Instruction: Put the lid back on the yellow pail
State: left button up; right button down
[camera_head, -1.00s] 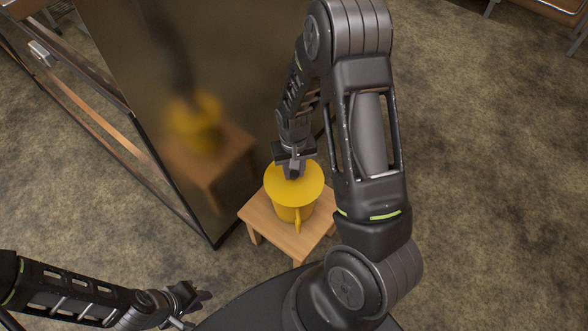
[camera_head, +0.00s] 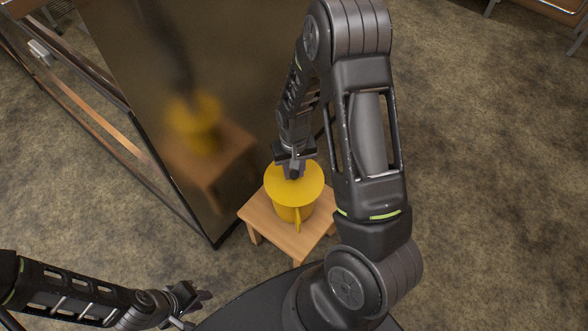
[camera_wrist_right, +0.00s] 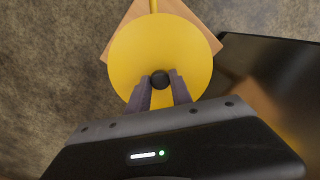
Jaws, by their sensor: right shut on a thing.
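The yellow lid (camera_head: 296,186) is a round disc with a dark knob (camera_wrist_right: 160,80) at its middle. It also fills the middle of the right wrist view (camera_wrist_right: 165,45). My right gripper (camera_head: 293,174) is shut on the lid's knob from above. The yellow pail (camera_head: 287,214) stands upright under the lid on a small wooden stool, its handle hanging at the front. The lid covers the pail's mouth, and I cannot tell whether it rests on the rim or hovers just above. My left gripper (camera_head: 194,303) is at the lower left, far from the pail, and its fingers look apart.
The small wooden stool (camera_head: 262,218) stands on a mottled floor beside a large dark reflective panel (camera_head: 170,80), which mirrors pail and stool. The panel's edge is close to the stool's left. Open floor (camera_head: 480,180) lies to the right.

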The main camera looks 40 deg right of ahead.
dwell(0.3)
jog(key=c, duration=1.1)
grip_release()
jog(key=shift+o, duration=0.4)
jog(key=o, duration=0.4)
jog(key=shift+r+p, duration=2.9)
jog(key=shift+r, duration=0.6)
